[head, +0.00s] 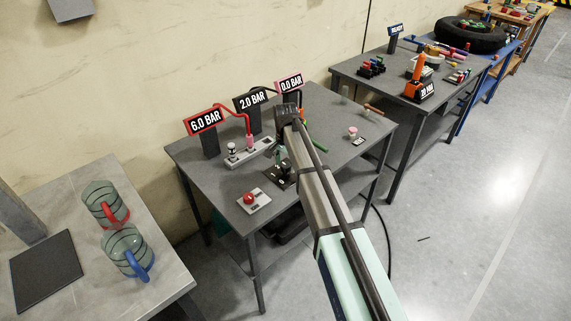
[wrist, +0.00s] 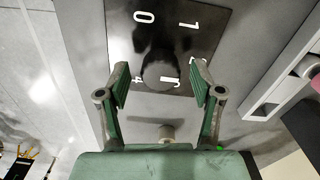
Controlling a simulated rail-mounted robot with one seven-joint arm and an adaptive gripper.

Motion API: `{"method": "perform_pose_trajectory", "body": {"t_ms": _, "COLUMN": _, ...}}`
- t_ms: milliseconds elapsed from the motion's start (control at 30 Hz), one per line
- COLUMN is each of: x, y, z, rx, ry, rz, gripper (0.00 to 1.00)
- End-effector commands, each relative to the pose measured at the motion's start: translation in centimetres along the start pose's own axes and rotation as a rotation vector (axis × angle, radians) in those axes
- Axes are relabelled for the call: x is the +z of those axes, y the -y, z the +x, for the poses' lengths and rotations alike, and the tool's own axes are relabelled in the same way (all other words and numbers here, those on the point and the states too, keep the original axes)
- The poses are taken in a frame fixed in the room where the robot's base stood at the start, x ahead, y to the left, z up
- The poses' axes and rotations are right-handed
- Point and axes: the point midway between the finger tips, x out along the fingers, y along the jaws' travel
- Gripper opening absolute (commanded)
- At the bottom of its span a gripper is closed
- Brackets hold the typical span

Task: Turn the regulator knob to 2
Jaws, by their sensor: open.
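The regulator knob (wrist: 160,72) is a dark round knob on a dark plate (wrist: 122,40) with white numerals in the wrist view. A 0 and a 1 read clearly; other numerals near the knob are partly covered, and I cannot make out its pointer. My gripper (wrist: 160,78) is open, with one green finger on each side of the knob. I cannot tell whether either finger touches it. In the head view my gripper (head: 288,128) is over the grey table, largely hidden by my arm. The dark plate (head: 279,178) shows beside my arm.
Signs reading 6.0 BAR (head: 205,121), 2.0 BAR (head: 251,100) and 0.0 BAR (head: 290,84) stand along the back. A grey valve block (head: 250,151) and a red button box (head: 253,201) are left of my arm.

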Motion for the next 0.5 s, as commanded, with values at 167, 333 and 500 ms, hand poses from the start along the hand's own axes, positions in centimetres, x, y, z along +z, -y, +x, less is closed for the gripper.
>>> {"method": "perform_pose_trajectory", "body": {"t_ms": 167, "x": -0.1, "y": 0.1, "z": -0.7, "rx": -0.001, "ry": -0.001, "rz": 0.0, "gripper": 0.66}}
{"method": "perform_pose_trajectory", "body": {"t_ms": 333, "x": -0.1, "y": 0.1, "z": -3.0, "rx": -0.002, "ry": -0.002, "rz": 0.0, "gripper": 0.66}}
{"method": "perform_pose_trajectory", "body": {"t_ms": 500, "x": -0.1, "y": 0.1, "z": -6.3, "rx": -0.002, "ry": -0.002, "rz": 0.0, "gripper": 0.66}}
